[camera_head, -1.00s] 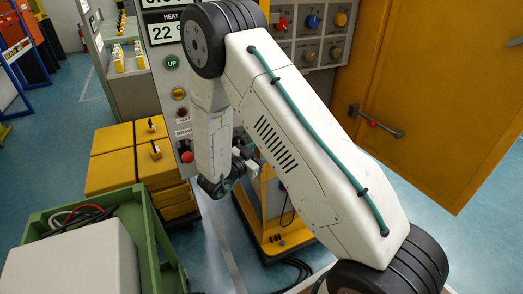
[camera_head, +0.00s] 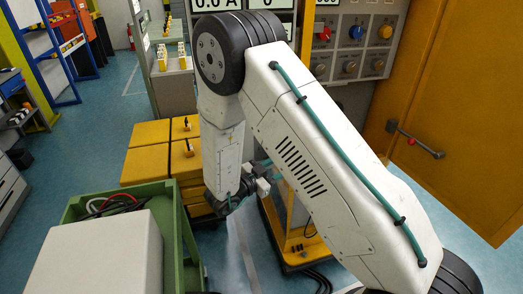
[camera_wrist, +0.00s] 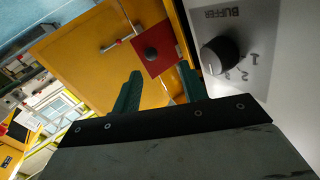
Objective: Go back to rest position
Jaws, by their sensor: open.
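My gripper (camera_wrist: 160,88) is open and empty in the wrist view, with its two green fingers apart. Beyond the fingers is a red square plate (camera_wrist: 154,56) with a dark round knob. A grey panel with a black dial marked BUFFER (camera_wrist: 220,57) is on the right of that view. In the head view my white arm reaches up and folds down, and my gripper (camera_head: 266,178) hangs low in front of the yellow-based stand (camera_head: 292,258). Its fingers are too small to make out there.
A green bin (camera_head: 180,232) with cables and a pale box (camera_head: 95,262) stands at the lower left. Yellow boxes (camera_head: 146,162) stand behind it. A knob panel (camera_head: 350,48) and a yellow door with a handle (camera_head: 415,143) are on the right. Blue floor is open at left.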

